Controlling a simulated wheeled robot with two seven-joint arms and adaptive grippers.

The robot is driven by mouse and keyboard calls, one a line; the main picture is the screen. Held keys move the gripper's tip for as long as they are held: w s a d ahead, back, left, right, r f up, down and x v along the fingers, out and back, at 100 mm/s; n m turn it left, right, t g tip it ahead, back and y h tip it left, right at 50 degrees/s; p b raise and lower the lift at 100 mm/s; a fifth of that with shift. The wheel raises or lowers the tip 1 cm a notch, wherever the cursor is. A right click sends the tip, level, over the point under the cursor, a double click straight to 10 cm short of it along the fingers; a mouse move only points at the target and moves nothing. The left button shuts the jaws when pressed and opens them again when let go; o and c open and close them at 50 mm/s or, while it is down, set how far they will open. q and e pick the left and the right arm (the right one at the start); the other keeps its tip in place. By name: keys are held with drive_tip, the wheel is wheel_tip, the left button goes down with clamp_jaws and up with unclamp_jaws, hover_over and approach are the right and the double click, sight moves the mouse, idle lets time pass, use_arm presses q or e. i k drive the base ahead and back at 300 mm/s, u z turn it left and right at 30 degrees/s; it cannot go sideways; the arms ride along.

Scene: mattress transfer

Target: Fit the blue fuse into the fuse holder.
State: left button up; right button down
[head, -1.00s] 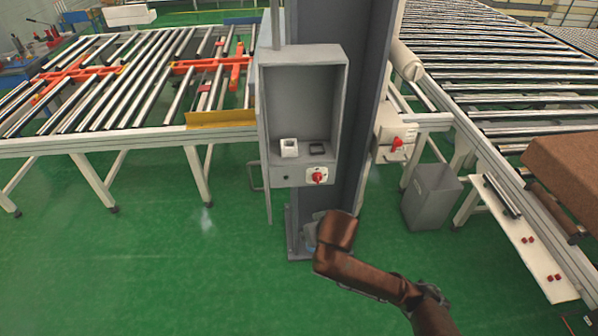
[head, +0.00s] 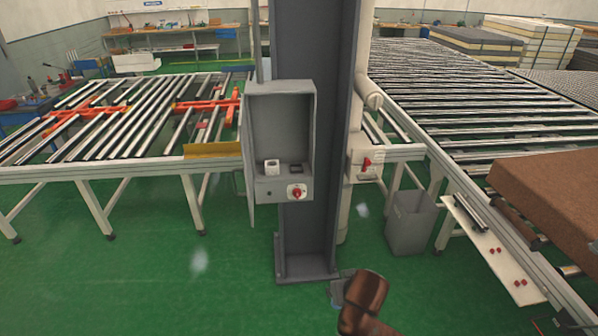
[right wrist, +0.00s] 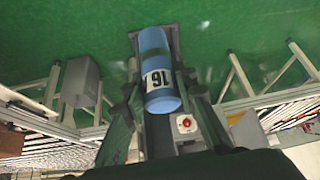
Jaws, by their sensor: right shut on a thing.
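My right gripper (right wrist: 161,98) is shut on the blue fuse (right wrist: 157,48), a cylinder with a white label reading 16, held between its two fingers in the right wrist view. In the head view, my right arm hides most of that gripper low in the picture, and the fuse cannot be made out. An open grey cabinet (head: 283,124) stands on the column. On its ledge are a small white block with a recess (head: 271,166) and a dark flat part (head: 295,169); which is the fuse holder is too small to tell. My left gripper is not in view.
A red rotary switch (head: 297,192) sits on the cabinet front. The grey column (head: 306,240) rises behind it. A grey bin (head: 410,222) and roller conveyors (head: 440,90) are at right, another roller table (head: 130,115) at left. Green floor in front is clear.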

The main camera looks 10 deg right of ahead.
sight(272, 169)
drive_tip(key=z, duration=0.4)
drive_tip(key=i, duration=0.85)
drive_tip(key=u, duration=0.75)
